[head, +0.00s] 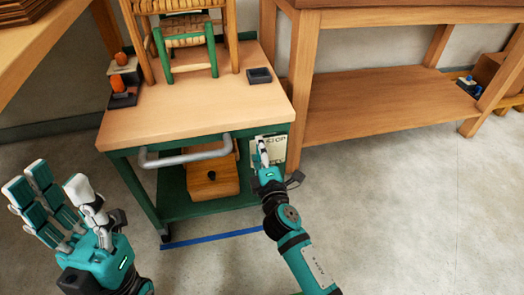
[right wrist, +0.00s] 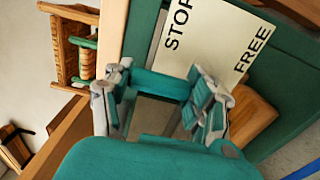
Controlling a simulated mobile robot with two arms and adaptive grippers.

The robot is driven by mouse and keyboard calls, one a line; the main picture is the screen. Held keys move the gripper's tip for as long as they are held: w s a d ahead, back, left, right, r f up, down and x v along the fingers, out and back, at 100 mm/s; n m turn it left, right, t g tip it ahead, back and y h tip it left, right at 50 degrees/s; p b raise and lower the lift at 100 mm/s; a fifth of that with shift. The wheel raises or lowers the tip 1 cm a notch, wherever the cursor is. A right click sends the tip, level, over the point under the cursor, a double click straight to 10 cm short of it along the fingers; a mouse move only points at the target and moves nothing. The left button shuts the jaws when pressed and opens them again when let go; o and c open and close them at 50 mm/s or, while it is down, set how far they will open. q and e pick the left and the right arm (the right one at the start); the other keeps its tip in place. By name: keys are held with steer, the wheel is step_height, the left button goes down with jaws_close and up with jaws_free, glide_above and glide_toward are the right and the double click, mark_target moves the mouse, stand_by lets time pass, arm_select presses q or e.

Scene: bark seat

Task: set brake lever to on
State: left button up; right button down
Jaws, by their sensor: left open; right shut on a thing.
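A green cart with a wooden top (head: 200,112) stands ahead of me. A pale plate (head: 278,148) is on its front right corner; in the right wrist view the plate (right wrist: 208,38) reads STOP and FREE. My right gripper (head: 262,152) is at this plate. In the right wrist view its fingers (right wrist: 160,98) stand on both sides of a green bar (right wrist: 160,84), which seems to be the brake lever. The hand hides most of the lever in the head view, so I cannot tell its setting. My left gripper (head: 52,190) is open and empty, left of the cart.
A grey handle (head: 185,157) juts from the cart's front. A woven chair (head: 185,42), a dark tray (head: 259,76) and orange-topped items (head: 118,83) stand on top. A wooden box (head: 212,178) is below. A workbench (head: 390,105) is at right. The floor (head: 410,210) at right is clear.

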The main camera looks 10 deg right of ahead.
steer(key=shift+a, duration=0.1)
steer(key=c, duration=0.7)
jaws_free()
steer(key=shift+s, duration=0.15)
steer(key=s, duration=1.1)
steer(key=shift+s+d, duration=0.2)
steer(key=shift+s, duration=0.2)
